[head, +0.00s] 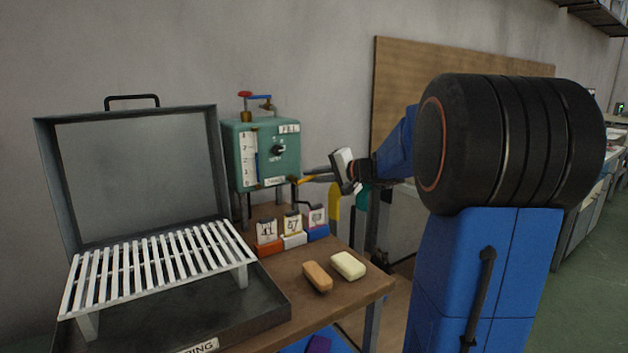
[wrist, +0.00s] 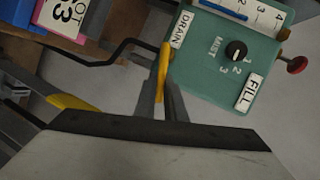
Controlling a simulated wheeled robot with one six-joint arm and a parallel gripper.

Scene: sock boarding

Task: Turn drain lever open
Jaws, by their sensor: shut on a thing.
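The green control box (head: 270,160) is on the wall side behind the table, and it also shows tilted in the wrist view (wrist: 205,72). Its DRAIN label (wrist: 181,29) is beside the yellow drain lever (wrist: 165,58). My gripper (wrist: 163,82) is shut on this lever, with its two dark fingers on either side of it. In the head view my gripper (head: 312,174) reaches in from the right at the box's lower right corner. The lever's base is partly hidden there.
A metal case (head: 215,165) with a white slatted rack (head: 160,265) stands at left. Several numbered cards stand below the box. An orange bar (head: 317,276) and a cream bar (head: 348,265) lie on the wooden table (head: 370,290). A dark bent pipe (wrist: 105,62) runs beside the lever.

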